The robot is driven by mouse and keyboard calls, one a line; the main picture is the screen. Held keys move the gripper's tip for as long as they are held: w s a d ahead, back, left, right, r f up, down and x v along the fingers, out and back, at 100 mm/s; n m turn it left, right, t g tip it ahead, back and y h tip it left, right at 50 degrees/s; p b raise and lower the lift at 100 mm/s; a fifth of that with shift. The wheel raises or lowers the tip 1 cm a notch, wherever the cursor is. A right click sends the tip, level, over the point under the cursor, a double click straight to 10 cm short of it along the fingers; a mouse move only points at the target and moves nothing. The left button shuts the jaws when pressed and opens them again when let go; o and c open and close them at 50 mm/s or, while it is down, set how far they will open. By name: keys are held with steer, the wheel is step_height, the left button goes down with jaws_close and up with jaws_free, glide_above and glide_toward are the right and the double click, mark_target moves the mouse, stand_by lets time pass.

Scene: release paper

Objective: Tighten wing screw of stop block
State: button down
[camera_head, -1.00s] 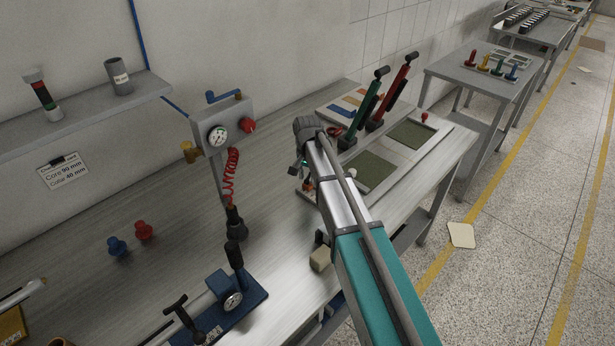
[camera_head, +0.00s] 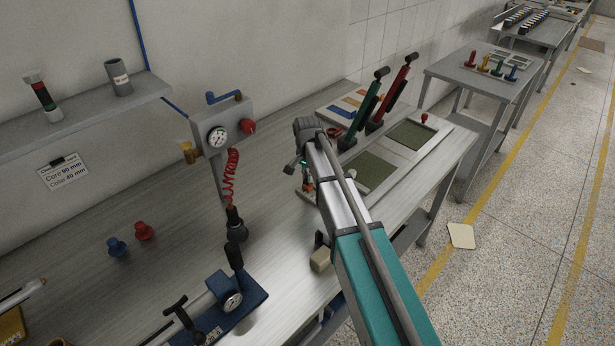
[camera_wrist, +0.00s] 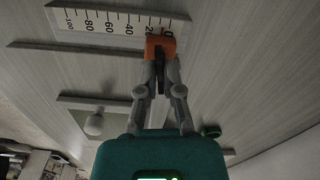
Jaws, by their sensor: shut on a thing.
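The orange stop block (camera_wrist: 160,47) sits at the edge of a white scale (camera_wrist: 110,21), near its 0 and 20 marks. My gripper (camera_wrist: 161,66) is at the stop block, with both fingers closed around a dark narrow piece (camera_wrist: 161,80) that appears to be the wing screw. The fingertips partly hide the screw and the lower face of the block. In the head view my arm covers most of this place, and only a small part of the gripper end shows beside a board with green recessed panels (camera_head: 376,168).
A red-handled lever (camera_head: 392,98) and a green-handled lever (camera_head: 362,113) stand just behind my arm. A gauge box with a coiled red hose (camera_head: 231,178) is to the left. A beige block (camera_head: 320,259) lies near the bench's front edge.

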steer(key=shift+m, duration=0.3)
steer(key=c, duration=0.8)
jaws_free()
steer(key=shift+n, duration=0.5)
steer(key=shift+n, duration=0.5)
steer(key=shift+r+n, duration=0.2)
steer(key=shift+n, duration=0.1)
step_height(320, 180, up, 13)
steer(key=p, duration=1.4)
steer(key=shift+r, duration=0.2)
